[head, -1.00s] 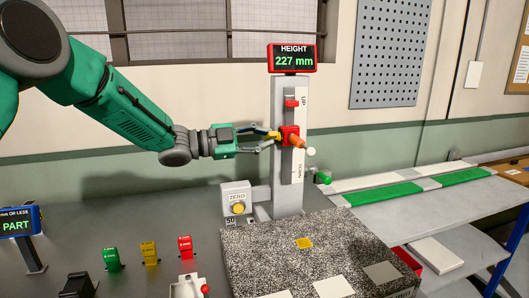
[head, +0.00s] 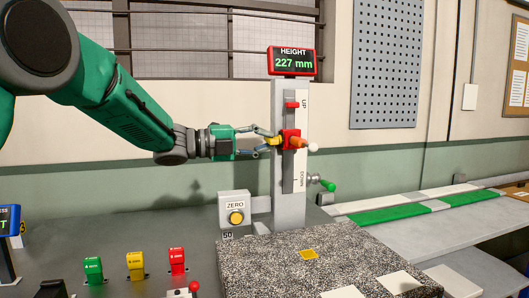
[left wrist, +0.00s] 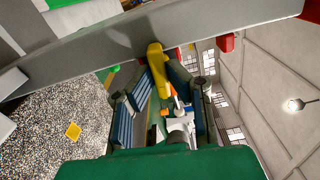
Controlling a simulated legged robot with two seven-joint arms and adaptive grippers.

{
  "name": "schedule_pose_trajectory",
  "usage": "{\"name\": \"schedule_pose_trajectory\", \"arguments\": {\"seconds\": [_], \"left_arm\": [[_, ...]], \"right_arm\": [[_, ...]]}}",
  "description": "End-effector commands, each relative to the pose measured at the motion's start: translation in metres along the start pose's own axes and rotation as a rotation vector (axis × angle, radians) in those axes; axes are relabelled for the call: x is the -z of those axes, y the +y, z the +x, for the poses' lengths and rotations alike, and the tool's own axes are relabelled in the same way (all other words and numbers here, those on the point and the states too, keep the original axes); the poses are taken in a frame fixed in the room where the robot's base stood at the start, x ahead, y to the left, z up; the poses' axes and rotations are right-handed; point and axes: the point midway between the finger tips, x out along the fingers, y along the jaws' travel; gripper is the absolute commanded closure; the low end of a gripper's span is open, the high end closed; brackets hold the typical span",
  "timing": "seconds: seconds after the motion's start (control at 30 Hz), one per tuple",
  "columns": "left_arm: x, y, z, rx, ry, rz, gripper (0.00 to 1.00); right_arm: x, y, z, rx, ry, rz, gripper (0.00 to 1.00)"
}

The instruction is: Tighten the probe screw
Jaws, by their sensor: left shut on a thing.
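The height gauge column (head: 291,207) stands behind the granite plate (head: 345,240), with a red carriage (head: 291,138) on it. An orange probe with a white ball tip (head: 313,147) points right from the carriage. The yellow probe screw (head: 273,141) is on the carriage's left side. My left gripper (head: 268,142) reaches it from the left and is shut on it. In the left wrist view the yellow screw (left wrist: 157,68) shows between my two finger pads (left wrist: 163,88); the fingers partly hide it. The right gripper is not in view.
The red display (head: 292,62) reads 227 mm. A ZERO box (head: 235,209) with a yellow button stands left of the column base. Green, yellow and red blocks (head: 135,266) stand at the front left. A green-handled crank (head: 327,185) sticks out right of the column.

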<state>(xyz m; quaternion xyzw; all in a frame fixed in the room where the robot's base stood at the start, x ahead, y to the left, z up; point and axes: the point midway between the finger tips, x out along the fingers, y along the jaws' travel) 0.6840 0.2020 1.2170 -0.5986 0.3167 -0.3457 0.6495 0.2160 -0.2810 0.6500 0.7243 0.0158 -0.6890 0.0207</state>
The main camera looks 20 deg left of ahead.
Motion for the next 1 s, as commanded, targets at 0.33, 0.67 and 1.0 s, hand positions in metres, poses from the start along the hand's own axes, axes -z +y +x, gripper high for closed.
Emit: {"name": "schedule_pose_trajectory", "arguments": {"seconds": [0.33, 0.67, 1.0], "left_arm": [[0.0011, 0.0042, 0.0007, -0.007, 0.003, 0.04, 1.0], [0.0013, 0.0046, 0.0008, -0.008, 0.004, 0.038, 0.7], [0.0008, 0.0018, -0.001, -0.003, 0.001, 0.04, 0.68]], "right_arm": [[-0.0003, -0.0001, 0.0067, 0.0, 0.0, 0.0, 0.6], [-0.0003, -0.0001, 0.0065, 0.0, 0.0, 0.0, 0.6], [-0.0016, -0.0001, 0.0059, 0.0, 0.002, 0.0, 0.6]]}}
